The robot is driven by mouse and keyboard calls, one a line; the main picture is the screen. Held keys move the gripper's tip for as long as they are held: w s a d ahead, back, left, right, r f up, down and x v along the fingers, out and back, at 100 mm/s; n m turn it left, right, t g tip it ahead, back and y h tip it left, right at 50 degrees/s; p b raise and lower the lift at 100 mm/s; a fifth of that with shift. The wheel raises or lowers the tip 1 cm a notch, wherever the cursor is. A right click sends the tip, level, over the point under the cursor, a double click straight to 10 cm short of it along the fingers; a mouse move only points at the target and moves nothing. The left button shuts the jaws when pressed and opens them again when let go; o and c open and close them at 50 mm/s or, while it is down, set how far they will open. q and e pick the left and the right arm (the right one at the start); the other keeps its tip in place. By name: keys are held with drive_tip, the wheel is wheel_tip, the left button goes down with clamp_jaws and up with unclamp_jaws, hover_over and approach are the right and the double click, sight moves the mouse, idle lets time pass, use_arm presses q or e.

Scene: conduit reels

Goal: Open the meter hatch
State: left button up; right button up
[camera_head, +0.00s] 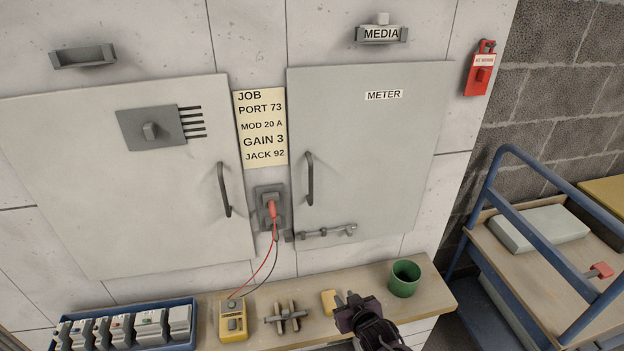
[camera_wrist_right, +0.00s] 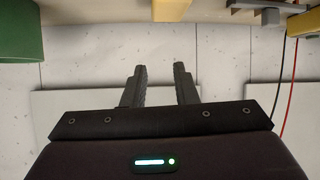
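The meter hatch (camera_head: 372,130) is a grey wall panel labelled METER. It appears shut, flush with the wall. A dark upright bar handle (camera_head: 309,180) is on its left side. A small grey sliding bolt (camera_head: 325,231) lies across its bottom left, reaching to the hatch's left edge. My right gripper (camera_head: 346,298) is over the wooden shelf, below the hatch and apart from it. In the right wrist view its two fingers (camera_wrist_right: 160,70) are spread with nothing between them. My left gripper is not in view.
The shelf (camera_head: 440,303) holds a green cup (camera_head: 404,278), a yellow block (camera_head: 329,302), a grey cross-shaped part (camera_head: 287,317) and a yellow meter (camera_head: 233,320). Its leads rise to a socket (camera_head: 269,196) left of the hatch. A blue-framed cart (camera_head: 497,205) stands right.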

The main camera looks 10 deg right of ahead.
drive_tip(key=w+a+r+t+y, duration=0.1)
drive_tip(key=w+r+t, duration=0.15)
drive_tip(key=r, duration=0.65)
drive_tip(key=w+a+r+t, duration=0.1)
drive_tip(key=w+a+r, duration=0.15)
drive_tip(key=r, duration=0.65)
drive_tip(key=t+y+p, duration=0.1)
drive_tip(key=t+y, duration=0.1)
approach(312, 181)
drive_tip(key=w, duration=0.3)
drive_tip(key=x, duration=0.2)
drive_tip(key=p+x, duration=0.1)
drive_tip(key=x, duration=0.4)
drive_tip(key=shift+w+a+p, duration=0.25)
drive_tip(key=shift+a+p, duration=0.15)
drive_tip(key=shift+a, duration=0.05)
clamp_jaws()
